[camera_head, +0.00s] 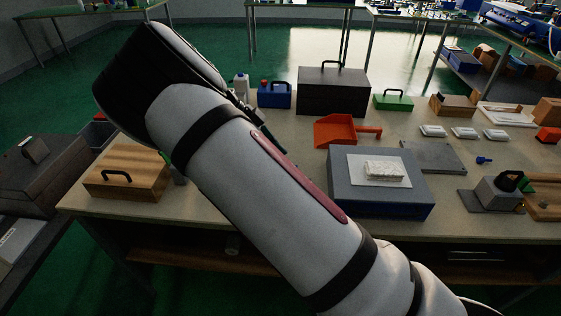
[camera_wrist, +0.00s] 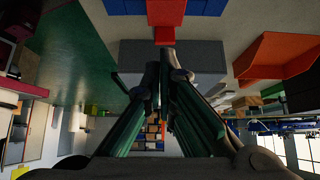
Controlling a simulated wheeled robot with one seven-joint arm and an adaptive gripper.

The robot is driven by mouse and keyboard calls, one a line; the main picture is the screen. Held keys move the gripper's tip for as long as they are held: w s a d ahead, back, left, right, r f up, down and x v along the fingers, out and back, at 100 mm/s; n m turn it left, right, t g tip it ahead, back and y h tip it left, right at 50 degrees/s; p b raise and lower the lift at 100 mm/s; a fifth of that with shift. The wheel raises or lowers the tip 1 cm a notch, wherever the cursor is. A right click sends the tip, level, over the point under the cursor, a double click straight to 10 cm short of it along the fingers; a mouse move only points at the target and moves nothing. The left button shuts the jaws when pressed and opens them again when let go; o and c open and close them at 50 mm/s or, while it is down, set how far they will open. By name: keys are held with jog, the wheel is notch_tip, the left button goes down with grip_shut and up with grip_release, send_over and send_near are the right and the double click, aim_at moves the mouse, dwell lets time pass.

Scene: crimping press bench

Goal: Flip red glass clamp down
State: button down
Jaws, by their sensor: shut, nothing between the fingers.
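A red piece (camera_wrist: 166,12) with a smaller red block below it shows at the top of the wrist view, between blue surfaces. It may be the red glass clamp, but I cannot tell for sure, nor whether it is up or down. In the head view my arm covers part of the bench, and I cannot make out the clamp there. My gripper (camera_wrist: 165,75) is shut and empty. In the wrist view its fingertips lie in front of a grey block and below the red piece in the picture, apparently without touching it.
An orange-red dustpan (camera_head: 336,130) lies right of my gripper. A dark toolbox (camera_head: 333,96) and a blue toolbox (camera_head: 273,97) stand behind. A blue-grey box (camera_head: 376,197) with a white pad is at front centre. A wooden box (camera_head: 125,172) is at left.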

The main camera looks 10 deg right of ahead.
jog(key=v, duration=0.6)
jog(key=s+d+r+n+t+y+p, duration=0.1)
jog(key=s+d+r+n+y, duration=0.35)
jog(key=s+r, duration=0.25)
jog(key=s+d+r+n+y+p, duration=0.1)
jog(key=s+d+r+n+y, duration=0.3)
jog(key=s+r, duration=0.35)
jog(key=s+r+n+t+p, duration=0.1)
jog(key=s+r+n+t, duration=0.1)
jog(key=s+n, duration=0.4)
jog(key=s+d+r+n+t+p, duration=0.1)
jog(key=s+n, duration=0.6)
jog(key=s, duration=0.9)
jog(key=shift+s+r+t+h, duration=0.25)
jog(key=shift+r+t+h, duration=0.3)
jog(key=shift+t, duration=0.75)
jog(key=shift+d+r, duration=0.1)
jog(key=shift+d, duration=0.05)
